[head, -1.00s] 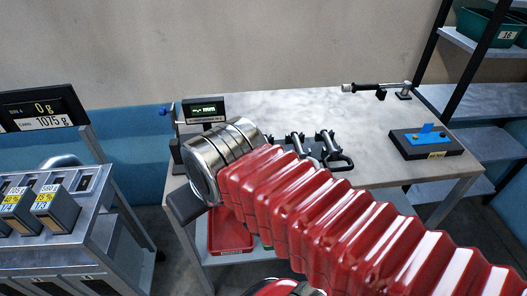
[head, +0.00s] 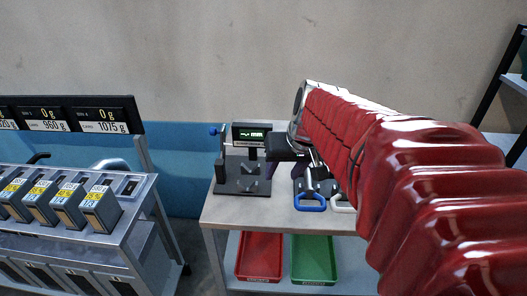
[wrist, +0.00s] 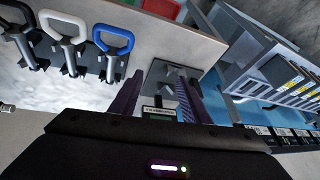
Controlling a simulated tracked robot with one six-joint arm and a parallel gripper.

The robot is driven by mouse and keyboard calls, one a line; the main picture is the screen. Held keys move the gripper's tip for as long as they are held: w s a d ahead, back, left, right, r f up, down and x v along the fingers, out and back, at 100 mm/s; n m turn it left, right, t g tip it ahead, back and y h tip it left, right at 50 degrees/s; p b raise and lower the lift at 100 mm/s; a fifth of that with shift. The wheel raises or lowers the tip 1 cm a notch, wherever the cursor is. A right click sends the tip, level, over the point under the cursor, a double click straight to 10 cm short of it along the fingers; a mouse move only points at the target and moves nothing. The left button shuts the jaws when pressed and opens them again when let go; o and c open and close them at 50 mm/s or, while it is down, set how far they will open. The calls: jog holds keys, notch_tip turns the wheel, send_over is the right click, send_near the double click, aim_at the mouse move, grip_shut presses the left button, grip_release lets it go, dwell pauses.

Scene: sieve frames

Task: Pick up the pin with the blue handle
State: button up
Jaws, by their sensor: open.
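The pin with the blue handle (head: 310,207) lies in a dark holder at the table's front edge, its blue loop toward me. In the wrist view its blue handle (wrist: 129,42) is at the upper left, beside the left finger and apart from it. A pin with a white handle (wrist: 64,23) lies beside it, then one with a black handle (wrist: 16,23). In the head view my arm hides part of this row. My gripper (wrist: 160,76) is open and empty, its dark fingers spread. In the head view my gripper (head: 284,168) hangs over the table, left of the blue-handled pin.
A gauge stand (head: 241,187) with a green-lit display (head: 251,135) is close left of my gripper. Red (head: 260,256) and green (head: 312,260) trays sit on the shelf below. A bench with weighing units (head: 100,205) stands at the left, across a gap.

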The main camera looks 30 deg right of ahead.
jog(key=d+f+m, duration=0.2)
jog(key=d, duration=1.2)
jog(key=shift+w+f+m, duration=0.2)
jog(key=shift+w+m, duration=0.15)
jog(key=shift+m, duration=0.05)
jog(key=shift+d, duration=0.1)
send_over(310, 180)
jog(key=s, duration=0.2)
jog(key=shift+a+f, duration=0.15)
jog(key=shift+f, duration=1.8)
jog(key=shift+a+f, duration=0.1)
jog(key=shift+f, duration=1.85)
jog(key=shift+s+x, duration=0.2)
jog(key=shift+x, duration=2.45)
jog(key=shift+d, duration=0.1)
jog(key=shift+c, duration=0.4)
